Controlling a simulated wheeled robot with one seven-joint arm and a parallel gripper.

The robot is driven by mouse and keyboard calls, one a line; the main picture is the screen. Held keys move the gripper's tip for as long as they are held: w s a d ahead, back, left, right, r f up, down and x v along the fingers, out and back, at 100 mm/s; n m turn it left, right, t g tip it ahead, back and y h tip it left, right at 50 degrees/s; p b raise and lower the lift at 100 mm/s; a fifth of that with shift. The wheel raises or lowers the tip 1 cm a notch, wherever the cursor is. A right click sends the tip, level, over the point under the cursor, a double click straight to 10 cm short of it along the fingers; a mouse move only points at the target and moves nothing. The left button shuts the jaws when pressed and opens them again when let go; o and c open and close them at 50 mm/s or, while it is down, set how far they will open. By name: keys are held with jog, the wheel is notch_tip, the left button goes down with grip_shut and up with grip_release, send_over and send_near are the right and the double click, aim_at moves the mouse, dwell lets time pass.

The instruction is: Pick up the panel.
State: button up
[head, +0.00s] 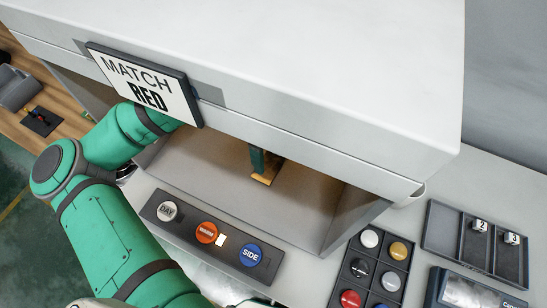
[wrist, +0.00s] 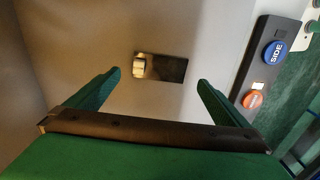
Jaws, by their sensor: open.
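The likely panel is a small dark rectangular piece (wrist: 170,69) inside the grey booth, with a bright, lit block (wrist: 139,66) at its left end in the wrist view. In the head view my gripper is mostly hidden behind the sign and booth top.
The booth's white top (head: 300,70) overhangs the opening, with a MATCH RED sign (head: 145,84) on its front. A button box (head: 212,236) with DAY, WARM and SIDE buttons sits before it. A tray of coloured discs (head: 372,272) and a divided tray (head: 475,243) stand at right.

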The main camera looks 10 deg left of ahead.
aim_at(271, 164)
notch_tip(271, 164, down, 3)
jog(key=shift+r, duration=0.15)
jog(key=shift+a+f, duration=0.2)
jog(key=shift+f, duration=1.15)
jog(key=shift+a+f, duration=0.15)
jog(key=shift+f, duration=1.15)
jog(key=c, duration=0.8)
